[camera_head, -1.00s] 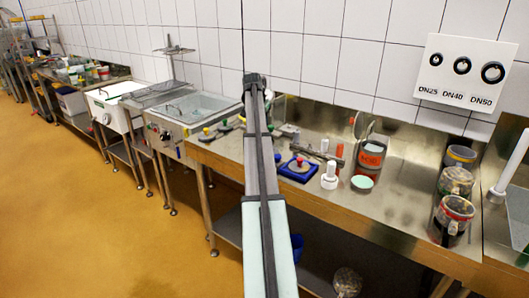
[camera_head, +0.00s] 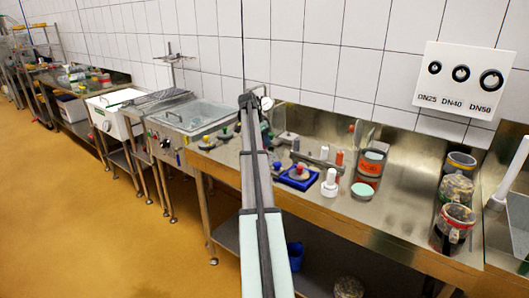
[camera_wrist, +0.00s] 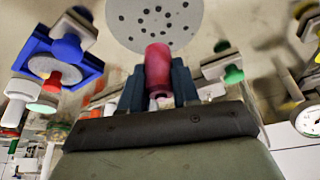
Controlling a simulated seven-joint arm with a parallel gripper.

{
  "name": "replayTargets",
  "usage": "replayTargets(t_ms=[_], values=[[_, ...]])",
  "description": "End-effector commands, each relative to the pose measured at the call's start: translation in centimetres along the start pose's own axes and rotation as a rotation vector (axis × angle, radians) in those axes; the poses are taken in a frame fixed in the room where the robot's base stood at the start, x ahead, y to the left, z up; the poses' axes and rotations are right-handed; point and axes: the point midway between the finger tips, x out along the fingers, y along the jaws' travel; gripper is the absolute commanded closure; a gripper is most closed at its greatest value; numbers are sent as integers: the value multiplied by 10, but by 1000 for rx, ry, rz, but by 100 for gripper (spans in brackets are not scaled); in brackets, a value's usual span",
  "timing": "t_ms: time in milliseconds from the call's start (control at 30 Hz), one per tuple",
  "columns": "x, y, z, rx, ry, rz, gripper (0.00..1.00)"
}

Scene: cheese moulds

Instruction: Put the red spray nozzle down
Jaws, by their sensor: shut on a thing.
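The red spray nozzle (camera_wrist: 157,70) appears in the wrist view as a short red cylinder between the two dark blue fingers of my gripper (camera_wrist: 158,86). The fingers are shut on it. Beyond its end is a pale round disc (camera_wrist: 160,22) with several dark holes. I cannot tell whether the nozzle touches anything. In the head view, my arm hides the gripper and the nozzle.
A blue square tray (camera_head: 298,181) with a red-knobbed part lies on the steel bench (camera_head: 335,212). It also shows in the wrist view (camera_wrist: 90,69). A white bottle (camera_head: 329,186) and a mint lid (camera_head: 362,190) stand nearby. Several jars are right; bare steel lies before them.

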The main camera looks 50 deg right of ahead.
Motion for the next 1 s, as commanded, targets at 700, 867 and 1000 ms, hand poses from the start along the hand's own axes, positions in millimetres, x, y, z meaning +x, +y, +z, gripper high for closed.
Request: replayTargets(t_ms=[700,867,1000], values=[[48,0,20,-1,0,-1,100],[50,0,20,-1,0,-1,100],[50,0,21,-1,0,-1,59]])
